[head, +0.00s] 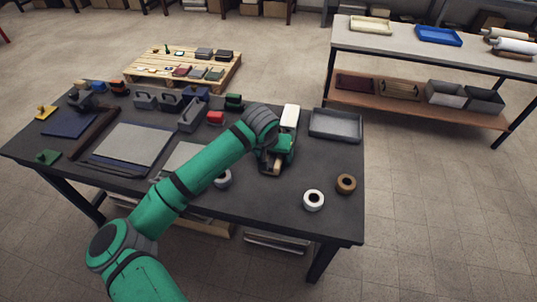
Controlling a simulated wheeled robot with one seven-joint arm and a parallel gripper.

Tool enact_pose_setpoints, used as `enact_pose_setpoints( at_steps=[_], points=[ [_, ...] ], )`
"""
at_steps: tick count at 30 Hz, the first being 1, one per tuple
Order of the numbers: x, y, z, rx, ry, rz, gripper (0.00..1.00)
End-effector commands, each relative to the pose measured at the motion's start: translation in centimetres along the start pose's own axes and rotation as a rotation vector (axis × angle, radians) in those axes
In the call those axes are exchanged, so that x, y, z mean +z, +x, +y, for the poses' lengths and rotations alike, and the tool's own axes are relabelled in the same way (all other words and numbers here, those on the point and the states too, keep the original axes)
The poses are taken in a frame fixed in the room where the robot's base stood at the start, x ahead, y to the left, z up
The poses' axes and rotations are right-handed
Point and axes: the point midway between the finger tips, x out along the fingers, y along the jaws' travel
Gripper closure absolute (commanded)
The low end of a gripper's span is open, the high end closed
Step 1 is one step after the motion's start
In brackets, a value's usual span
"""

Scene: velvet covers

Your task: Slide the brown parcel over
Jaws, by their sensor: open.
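My green arm reaches over the dark table (260,200) from the lower left. My gripper (272,165) is low over the right half of the tabletop, and its jaws are open. A small tan-brown block (266,161), which may be the brown parcel, shows at the gripper. The gripper and wrist hide part of it, and I cannot tell whether they touch it.
A white block (290,117) and a grey tray (336,125) are behind the gripper. A white roll (314,201) and a brown roll (346,184) lie to the right. Grey holders (191,116) and boards (131,145) crowd the left.

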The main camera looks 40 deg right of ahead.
Motion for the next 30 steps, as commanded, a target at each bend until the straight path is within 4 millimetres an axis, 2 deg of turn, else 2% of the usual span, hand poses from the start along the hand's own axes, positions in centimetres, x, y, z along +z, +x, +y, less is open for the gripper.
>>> enact_pose_setpoints(
  at_steps=[1,5,17,23,30],
  points=[
    [0.2,-0.2,-0.7,-0.019,0.002,-0.015,0.23],
    [0.6,-0.3,-1.4,-0.040,0.001,-0.035,0.23],
    [0.6,0.0,-1.4,-0.039,0.001,-0.036,0.23],
    [0.7,2.2,-1.5,-0.040,0.000,-0.036,0.23],
    [0.8,6.2,-1.6,-0.040,0.000,-0.037,0.23]
  ],
)
